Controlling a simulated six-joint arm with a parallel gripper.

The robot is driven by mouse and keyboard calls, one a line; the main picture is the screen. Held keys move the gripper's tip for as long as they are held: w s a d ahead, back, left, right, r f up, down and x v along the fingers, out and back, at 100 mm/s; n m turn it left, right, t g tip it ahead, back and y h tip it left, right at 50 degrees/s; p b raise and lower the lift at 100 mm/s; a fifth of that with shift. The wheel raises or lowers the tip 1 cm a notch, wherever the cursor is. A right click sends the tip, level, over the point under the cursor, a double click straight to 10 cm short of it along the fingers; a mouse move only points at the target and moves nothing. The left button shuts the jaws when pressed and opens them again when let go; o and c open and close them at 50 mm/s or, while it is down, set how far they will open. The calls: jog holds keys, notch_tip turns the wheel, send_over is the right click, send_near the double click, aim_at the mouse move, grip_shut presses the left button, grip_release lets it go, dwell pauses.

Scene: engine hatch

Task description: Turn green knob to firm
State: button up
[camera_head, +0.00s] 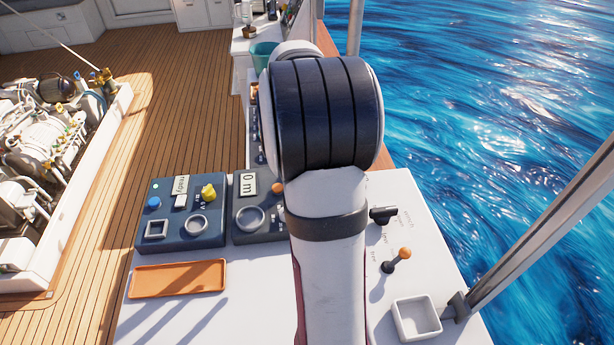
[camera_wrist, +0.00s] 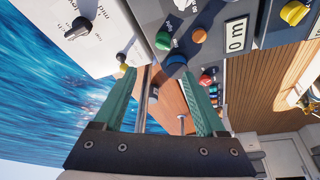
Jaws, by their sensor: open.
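The green knob (camera_wrist: 163,41) sits on a dark grey panel in the upper middle of the wrist view, with small lettering beside it too blurred to read. In the head view my arm hides it. My gripper (camera_wrist: 154,70) is open and empty, its two teal fingers spread apart. The fingertips point toward the panel, just short of the green knob in the wrist picture; I cannot tell the exact gap. A blue round part (camera_wrist: 176,60) shows by the right fingertip. In the head view my gripper is hidden behind my arm.
Near the green knob are an orange knob (camera_wrist: 199,35) and a "0 m" display (camera_wrist: 236,35). A black knob (camera_head: 383,215) and an orange-tipped lever (camera_head: 404,254) stand right of my arm. An orange tray (camera_head: 178,264) and white square bin (camera_head: 436,337) lie on the counter.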

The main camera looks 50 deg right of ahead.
jog(key=shift+n+t, duration=0.3)
jog(key=shift+n, duration=0.1)
jog(key=x, duration=1)
jog(key=a+x, duration=0.1)
jog(key=x, duration=0.4)
jog(key=shift+s+d+f, duration=0.15)
jog(key=shift+s+f, duration=0.05)
jog(key=shift+f, duration=0.3)
grip_shut()
